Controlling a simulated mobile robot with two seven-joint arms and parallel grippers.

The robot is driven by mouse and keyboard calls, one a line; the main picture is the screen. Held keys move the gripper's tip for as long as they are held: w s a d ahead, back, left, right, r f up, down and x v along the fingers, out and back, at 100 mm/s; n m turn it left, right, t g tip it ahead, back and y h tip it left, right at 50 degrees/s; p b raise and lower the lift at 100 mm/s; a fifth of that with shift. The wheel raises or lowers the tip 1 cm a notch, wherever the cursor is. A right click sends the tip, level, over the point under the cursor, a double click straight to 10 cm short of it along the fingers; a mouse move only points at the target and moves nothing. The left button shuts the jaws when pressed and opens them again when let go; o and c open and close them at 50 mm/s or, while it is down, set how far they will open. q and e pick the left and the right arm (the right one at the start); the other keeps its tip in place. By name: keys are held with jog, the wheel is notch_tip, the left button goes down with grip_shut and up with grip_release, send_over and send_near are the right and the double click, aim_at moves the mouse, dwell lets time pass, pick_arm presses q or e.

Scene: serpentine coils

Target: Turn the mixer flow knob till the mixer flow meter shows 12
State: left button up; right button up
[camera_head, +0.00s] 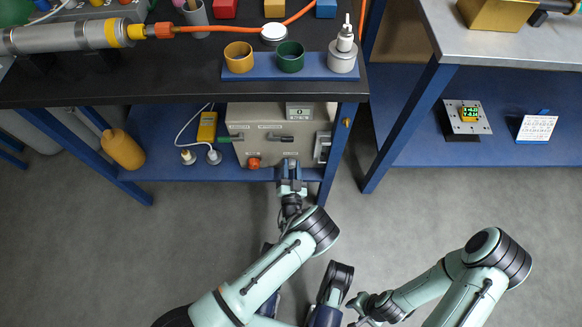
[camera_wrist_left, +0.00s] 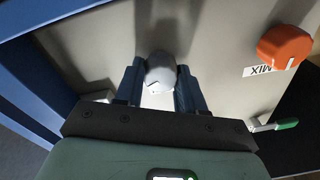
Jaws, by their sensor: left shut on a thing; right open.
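In the head view, my left gripper (camera_head: 290,165) reaches the lower front of the beige control box (camera_head: 262,145). The left wrist view shows its fingers shut on a grey-white knob (camera_wrist_left: 160,73) with a dark pointer mark. An orange knob (camera_wrist_left: 285,47) stands beside it, with a label reading MIX (camera_wrist_left: 262,71) upside down; in the head view this orange knob (camera_head: 254,163) is left of the gripper. A small meter (camera_head: 299,112) on the box top seems to show 0. My right gripper (camera_head: 358,308) is open and empty, away from the box, low in the head view.
The box stands on a blue lower shelf (camera_head: 165,165) under a black tabletop (camera_head: 150,85). A green handle (camera_head: 231,138) is on the box. A blue table leg (camera_head: 340,150) stands close at right.

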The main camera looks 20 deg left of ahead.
pick_arm(q)
jog(key=m, duration=0.4)
jog(key=shift+m, duration=0.4)
jog(key=shift+w+m+h, duration=0.1)
jog(key=shift+m+h, duration=0.2)
jog(key=shift+m, duration=1.3)
jog(key=o, duration=1)
jog(key=shift+o, duration=0.2)
jog(key=shift+f, duration=0.1)
